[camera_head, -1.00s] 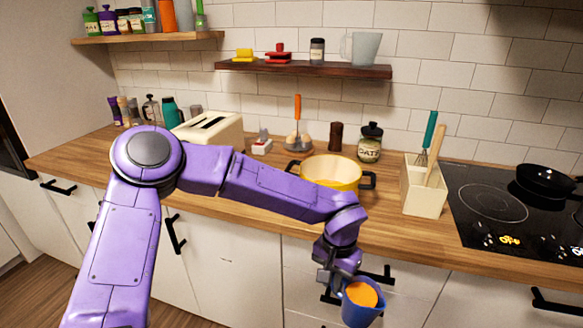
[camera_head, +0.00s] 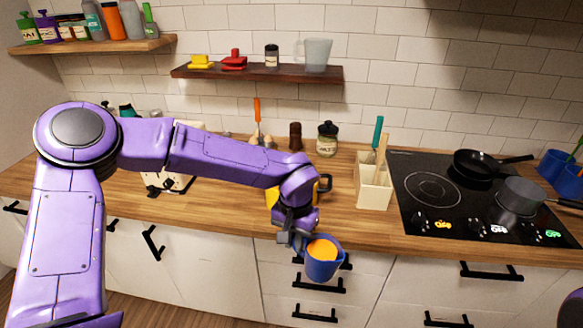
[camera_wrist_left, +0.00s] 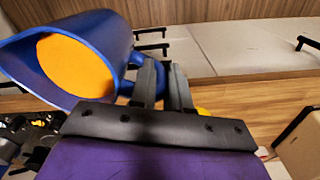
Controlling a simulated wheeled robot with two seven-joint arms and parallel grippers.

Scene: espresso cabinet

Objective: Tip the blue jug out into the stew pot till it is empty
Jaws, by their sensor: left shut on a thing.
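The blue jug (camera_head: 321,271) holds an orange filling and hangs about upright in front of the drawers, below the counter's front edge. It also shows large in the wrist view (camera_wrist_left: 112,32), its mouth and orange filling in sight. My left gripper (camera_head: 296,236) is shut on the jug's handle; its fingers (camera_wrist_left: 163,88) also show in the wrist view. The yellow stew pot (camera_head: 271,197) stands on the counter behind my left arm, mostly hidden, with a black handle showing at right. The jug is in front of the pot and lower. My right gripper is not in view.
A cream utensil holder (camera_head: 374,191) stands right of the pot. The black hob (camera_head: 420,215) farther right bears a frying pan (camera_head: 480,163) and a grey saucepan (camera_head: 521,196). An oats jar (camera_head: 327,140) stands behind the pot. A dark shelf (camera_head: 250,73) hangs above.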

